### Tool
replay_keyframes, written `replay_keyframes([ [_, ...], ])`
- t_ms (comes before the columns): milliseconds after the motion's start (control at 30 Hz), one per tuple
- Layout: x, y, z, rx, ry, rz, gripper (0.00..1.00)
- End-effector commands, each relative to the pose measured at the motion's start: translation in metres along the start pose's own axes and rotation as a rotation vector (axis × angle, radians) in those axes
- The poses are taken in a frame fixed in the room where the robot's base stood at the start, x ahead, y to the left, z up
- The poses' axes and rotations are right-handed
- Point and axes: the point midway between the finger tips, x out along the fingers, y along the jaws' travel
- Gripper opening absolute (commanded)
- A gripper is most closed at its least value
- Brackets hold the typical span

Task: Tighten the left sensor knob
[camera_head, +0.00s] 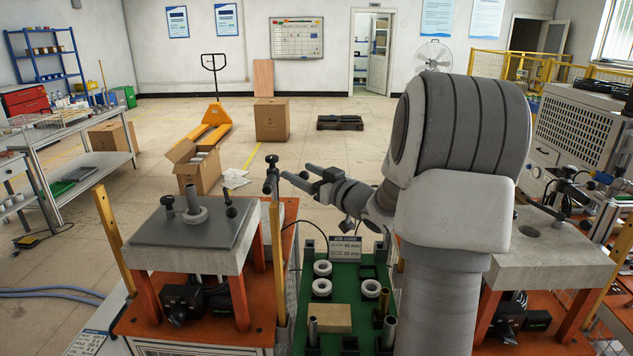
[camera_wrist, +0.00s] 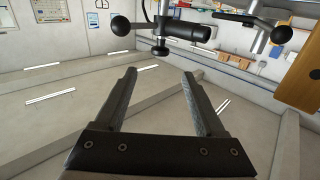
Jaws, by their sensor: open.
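A dark sensor fitting (camera_head: 271,178) with a round knob (camera_head: 271,159) on top stands by a yellow post, left of my gripper. My gripper (camera_head: 296,173) is open and empty, its fingers pointing left toward the fitting, apart from it. In the wrist view the fingertips (camera_wrist: 158,74) are spread below a black cylindrical sensor (camera_wrist: 185,31). One ball knob (camera_wrist: 120,26) is at the sensor's left end and another (camera_wrist: 160,48) is under it, beyond the gap between the fingers. I cannot tell which ball is the knob to tighten.
A yellow post (camera_head: 275,255) rises just left of my gripper. A grey-topped stand (camera_head: 215,238) with small upright parts is at left. A green tray (camera_head: 340,338) with white rings is below. In the wrist view another ball-ended rod (camera_wrist: 282,35) is at upper right.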

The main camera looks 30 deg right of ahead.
Motion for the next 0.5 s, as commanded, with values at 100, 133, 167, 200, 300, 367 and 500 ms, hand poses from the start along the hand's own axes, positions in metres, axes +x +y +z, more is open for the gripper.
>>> replay_keyframes([
  [100, -0.024, 0.001, 0.000, 0.000, 0.000, 0.003, 0.72],
  [133, -0.028, 0.001, 0.000, 0.000, 0.000, 0.002, 0.72],
  [167, -0.032, 0.000, 0.000, 0.000, 0.000, 0.002, 0.72],
  [200, -0.037, 0.000, 0.000, -0.001, 0.000, 0.001, 0.72],
  [300, -0.045, 0.000, 0.000, 0.000, 0.000, 0.001, 0.72],
  [367, -0.048, 0.000, 0.000, 0.000, 0.000, 0.001, 0.72],
  [500, -0.049, 0.000, 0.000, 0.000, 0.000, 0.000, 0.72],
])
